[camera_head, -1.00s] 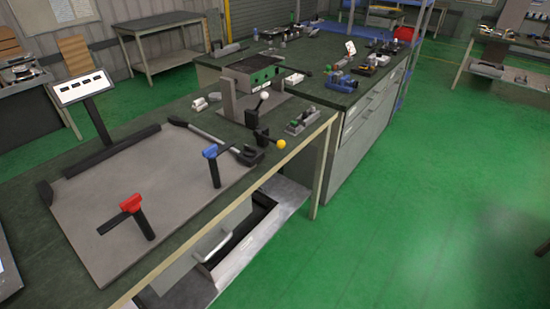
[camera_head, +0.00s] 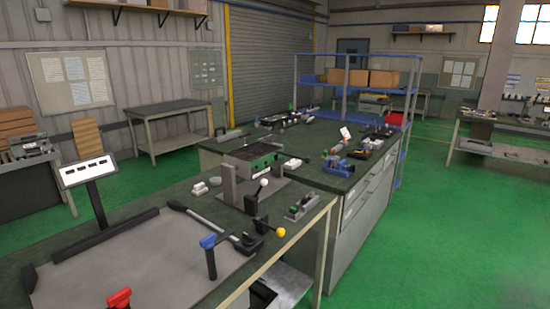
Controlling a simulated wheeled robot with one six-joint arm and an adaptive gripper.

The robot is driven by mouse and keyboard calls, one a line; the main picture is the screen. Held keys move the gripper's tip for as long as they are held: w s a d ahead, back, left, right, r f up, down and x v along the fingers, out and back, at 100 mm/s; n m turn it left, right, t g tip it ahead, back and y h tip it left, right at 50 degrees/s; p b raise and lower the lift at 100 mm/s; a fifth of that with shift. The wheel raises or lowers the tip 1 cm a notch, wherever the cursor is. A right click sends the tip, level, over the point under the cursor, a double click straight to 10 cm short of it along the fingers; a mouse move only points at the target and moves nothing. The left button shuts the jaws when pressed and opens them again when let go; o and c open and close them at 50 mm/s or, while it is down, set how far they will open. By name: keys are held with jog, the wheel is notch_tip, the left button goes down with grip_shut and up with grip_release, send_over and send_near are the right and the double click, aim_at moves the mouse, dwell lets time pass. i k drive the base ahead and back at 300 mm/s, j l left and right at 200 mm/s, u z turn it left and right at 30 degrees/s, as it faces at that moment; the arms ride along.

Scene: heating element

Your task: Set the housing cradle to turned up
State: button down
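What looks like the housing cradle is a grey-and-green box (camera_head: 252,161) held at a grey upright bracket (camera_head: 229,185) on the workbench in the middle of the view. Its dark, slotted top faces up and its green side faces front right; the box looks about level. A dark lever with a white ball knob (camera_head: 264,184) stands at its front. A lower dark lever with a yellow ball knob (camera_head: 280,232) sticks out toward the bench edge. My gripper is not in view.
A grey mat with a rim (camera_head: 130,270) covers the near bench, with blue-topped (camera_head: 208,241) and red-topped (camera_head: 119,298) handles on it. A tilted panel (camera_head: 86,171) stands at left. A second bench (camera_head: 360,200) with drawers adjoins behind. Green floor (camera_head: 455,240) is open at right.

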aim_at(251, 162)
jog(key=i+l, duration=0.2)
jog(key=i, duration=0.35)
jog(key=i+l, duration=0.25)
jog(key=i, duration=0.35)
jog(key=i+l+z, duration=0.1)
jog(key=i, duration=0.45)
jog(key=i+l, duration=0.3)
jog(key=i, duration=0.3)
jog(key=i+j, duration=0.1)
jog(key=j, duration=0.2)
jog(key=i+j, duration=0.15)
jog(key=j, duration=0.15)
